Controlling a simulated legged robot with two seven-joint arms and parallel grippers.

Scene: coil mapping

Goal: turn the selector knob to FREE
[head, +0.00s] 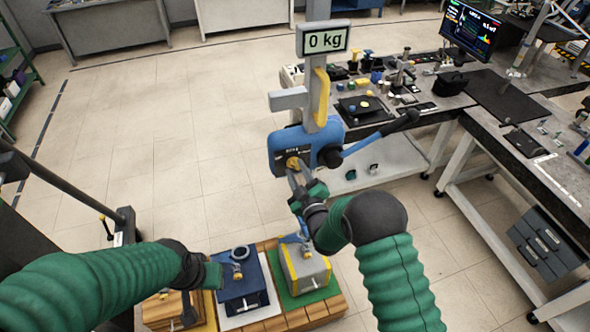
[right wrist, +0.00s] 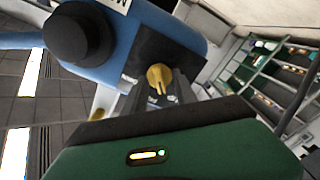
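The gold selector knob (head: 293,163) sits on a dark plate on the front of the blue hoist body (head: 270,150). In the right wrist view the knob (right wrist: 160,77) stands out from the dark plate with small white labels, too small to read. My right gripper (head: 298,177) is right at the knob. Its two grey fingers look spread, one on each side of the knob, with no clear contact visible. My left gripper (head: 214,275) is low at the left, near the blue block; its fingers do not show clearly.
A display reading 0 kg (head: 324,39) tops the grey hoist column. A blue lever with a black grip (head: 400,122) juts right. Below, a wooden pallet (head: 318,311) carries several blocks with lifting eyes. Workbenches stand at the right; the floor behind is clear.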

